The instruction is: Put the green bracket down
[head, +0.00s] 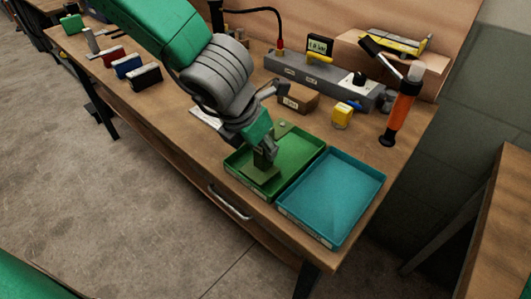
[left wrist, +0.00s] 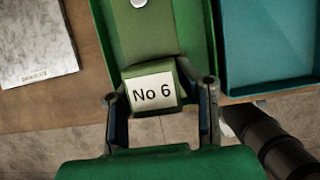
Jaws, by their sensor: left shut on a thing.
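The green bracket (left wrist: 152,45) is held in my left gripper (left wrist: 160,105). In the left wrist view its face with a white "No 6" label sits between the two fingers, and a flat part with a round hole runs away from them. The fingers hide part of the bracket. I cannot tell whether it touches the tray floor. My right gripper is not in view.
A teal tray (head: 335,190) stands right beside the green one, empty. An orange-bodied tool (head: 403,108) stands at the right. The workbench's front edge is close to the trays.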

